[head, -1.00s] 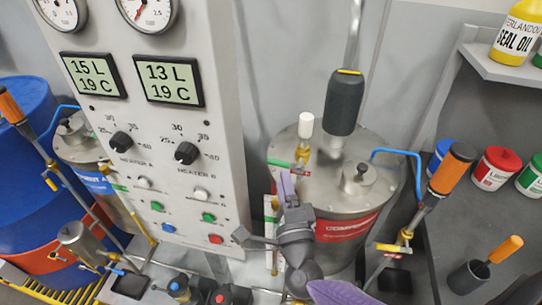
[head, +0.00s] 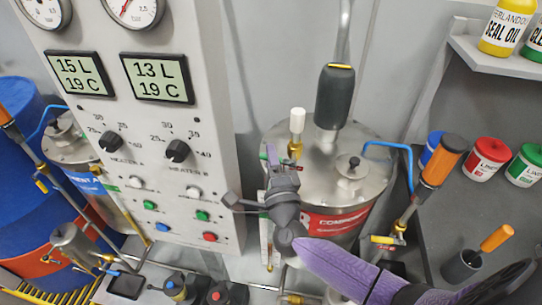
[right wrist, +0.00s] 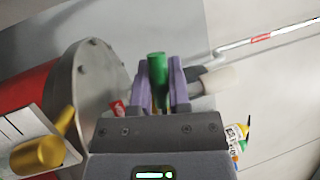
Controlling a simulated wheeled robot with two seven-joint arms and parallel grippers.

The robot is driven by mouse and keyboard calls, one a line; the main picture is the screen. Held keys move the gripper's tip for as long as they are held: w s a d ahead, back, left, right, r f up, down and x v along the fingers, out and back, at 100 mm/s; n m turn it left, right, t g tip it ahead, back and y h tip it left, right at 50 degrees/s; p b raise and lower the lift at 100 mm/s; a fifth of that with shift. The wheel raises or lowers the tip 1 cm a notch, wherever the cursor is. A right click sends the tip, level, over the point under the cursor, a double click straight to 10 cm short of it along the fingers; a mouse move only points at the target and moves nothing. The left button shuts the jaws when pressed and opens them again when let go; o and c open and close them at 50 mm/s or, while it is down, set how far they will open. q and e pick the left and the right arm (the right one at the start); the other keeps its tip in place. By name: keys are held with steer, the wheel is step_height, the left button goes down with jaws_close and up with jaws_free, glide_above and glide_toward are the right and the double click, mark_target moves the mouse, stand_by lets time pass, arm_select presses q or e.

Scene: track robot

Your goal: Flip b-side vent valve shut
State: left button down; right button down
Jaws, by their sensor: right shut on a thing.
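The B-side vent valve is a small brass valve (head: 294,149) under a white cap (head: 297,121), on the left part of the steel tank's lid. My right gripper (head: 270,157) is at this valve, to its left. In the right wrist view the purple fingers of this gripper (right wrist: 158,88) are closed around the green lever handle (right wrist: 157,70), whose end sticks out between them. The white cap shows to the right of the fingers in that view (right wrist: 217,79). The gripper hides most of the lever in the head view. My left gripper is not in view.
The steel tank (head: 330,172) with a red label stands behind my right gripper. The control panel (head: 175,110) rises to the left. A dark hose end (head: 335,95) comes down onto the lid. An orange-handled mixer (head: 443,160) and a workbench with cans are at the right.

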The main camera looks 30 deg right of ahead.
steer(key=shift+n+g+p, duration=0.3)
steer(key=shift+n+p, duration=0.5)
steer(key=shift+p, duration=0.4)
steer(key=shift+f+n+y, duration=0.2)
steer(key=shift+n+y, duration=0.1)
steer(key=shift+y, duration=0.1)
steer(key=shift+f, duration=0.3)
steer(key=c, duration=0.6)
jaws_free()
steer(key=shift+s+a, duration=0.1)
